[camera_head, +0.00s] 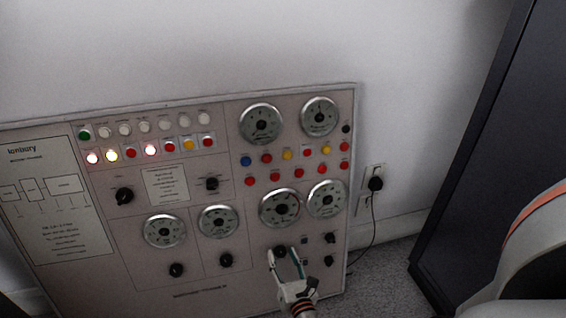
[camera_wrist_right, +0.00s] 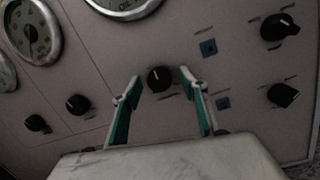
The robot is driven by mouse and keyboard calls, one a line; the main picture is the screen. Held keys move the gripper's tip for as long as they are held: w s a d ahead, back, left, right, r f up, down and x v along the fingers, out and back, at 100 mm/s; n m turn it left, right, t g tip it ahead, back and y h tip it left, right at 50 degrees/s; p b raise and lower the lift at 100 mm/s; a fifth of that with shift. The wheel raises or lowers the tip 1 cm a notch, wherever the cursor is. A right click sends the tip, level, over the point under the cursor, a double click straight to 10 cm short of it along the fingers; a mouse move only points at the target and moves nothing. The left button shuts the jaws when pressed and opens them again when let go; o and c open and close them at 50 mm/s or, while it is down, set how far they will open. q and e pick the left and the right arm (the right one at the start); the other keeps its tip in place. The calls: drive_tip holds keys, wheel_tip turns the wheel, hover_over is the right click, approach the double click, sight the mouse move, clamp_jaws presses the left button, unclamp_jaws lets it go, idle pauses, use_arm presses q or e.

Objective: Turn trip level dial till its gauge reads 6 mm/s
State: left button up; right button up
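A grey control panel (camera_head: 120,275) leans at the wall with gauges and black dials. Its labels are too small to read, so I cannot tell which dial is the trip level one. My right gripper (camera_head: 282,253) is at the lower right of the panel. In the right wrist view its two green-padded fingers (camera_wrist_right: 160,80) are spread, one on each side of a black dial (camera_wrist_right: 159,78); I see gaps and no clear contact. A round white gauge (camera_head: 280,208) sits above this dial; its reading is not legible. My left gripper is not in view.
Two small black knobs (camera_wrist_right: 279,27) (camera_wrist_right: 283,95) lie right of the gripper. Other dials (camera_head: 226,260) (camera_head: 177,270) are to its left. A wall socket with a plug (camera_head: 376,183) and a dark cabinet (camera_head: 470,140) stand right of the panel.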

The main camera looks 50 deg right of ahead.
drive_tip(key=shift+s+a+f, duration=0.1)
drive_tip(key=shift+s+a, duration=0.05)
drive_tip(key=shift+s, duration=0.05)
drive_tip(key=shift+s+a, duration=0.15)
drive_tip(key=shift+s, duration=0.1)
drive_tip(key=v, duration=1.1)
